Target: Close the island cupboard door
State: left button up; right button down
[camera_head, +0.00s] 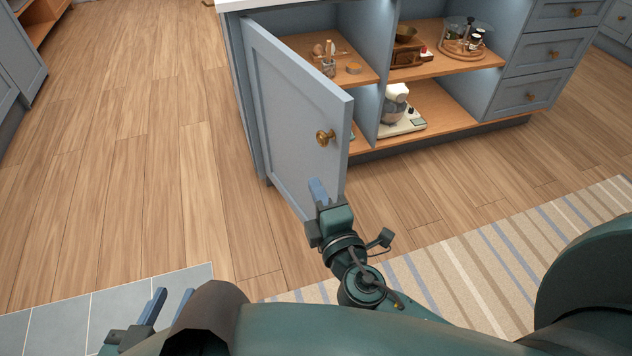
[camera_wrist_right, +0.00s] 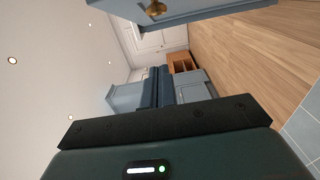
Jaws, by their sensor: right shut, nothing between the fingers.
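The island cupboard door (camera_head: 290,115) is blue-grey and stands open, swung out from the left side of the island (camera_head: 365,25). Its brass knob (camera_head: 325,137) is near the free edge; a knob also shows at the top of the right wrist view (camera_wrist_right: 156,8). My right gripper (camera_head: 318,189) is shut and empty, by the lower part of the door near its free edge, below the knob. I cannot tell whether it touches the door. My left gripper (camera_head: 168,306) is low at the left, fingers apart and empty, away from the door.
Open shelves hold a stand mixer (camera_head: 397,108), a wooden box (camera_head: 407,55) and a round tray (camera_head: 466,47) with jars. Drawers (camera_head: 530,85) are at the right. A striped rug (camera_head: 470,265) lies in front. The wooden floor (camera_head: 150,160) left of the door is clear.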

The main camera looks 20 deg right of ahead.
jog(key=w+d, duration=0.3)
jog(key=w, duration=0.6)
jog(key=shift+w+d, duration=0.25)
jog(key=shift+w, duration=0.1)
